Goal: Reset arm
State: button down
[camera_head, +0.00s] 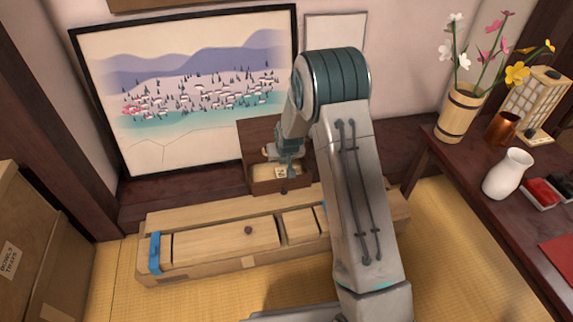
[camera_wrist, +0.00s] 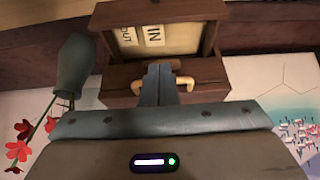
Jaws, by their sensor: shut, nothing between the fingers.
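In the head view my gripper (camera_head: 290,172) is small, over the front of the dark wooden box at the end of my bent arm. The box (camera_head: 255,132) stands against the back wall. Its drawer (camera_wrist: 208,38) is pulled open, with a pale inside and cards reading IN and OUT. My arm hides part of the box's right side.
A long wooden crate (camera_head: 225,240) with blue straps lies in front of the box. Cardboard boxes (camera_head: 65,265) stand at left. A dark table at right holds a white vase (camera_head: 508,174) and a flower bucket (camera_head: 460,112). A grey-green vase (camera_wrist: 75,62) with red flowers stands beside the drawer.

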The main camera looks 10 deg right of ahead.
jog(key=s+d+r+p, duration=0.1)
jog(key=s+r+p, duration=0.45)
jog(key=r, duration=0.55)
jog(key=s+d+r+g+p, duration=0.1)
jog(key=s+r+p, duration=0.5)
jog(key=r, duration=0.6)
jog(key=s+d+r+p, duration=0.2)
jog(key=s+r+p, duration=0.4)
jog(key=r, duration=0.5)
jog(key=s+d+r+p, duration=0.1)
jog(key=s+r+p, duration=0.7)
jog(key=r, duration=0.4)
jog(key=s+d+r+m+g+p, duration=0.1)
jog(key=s+r+p, duration=0.7)
jog(key=r, duration=0.5)
jog(key=shift+s+d+h+p, duration=0.15)
jog(key=shift+s+h+p, duration=0.2)
jog(key=shift+s, duration=0.8)
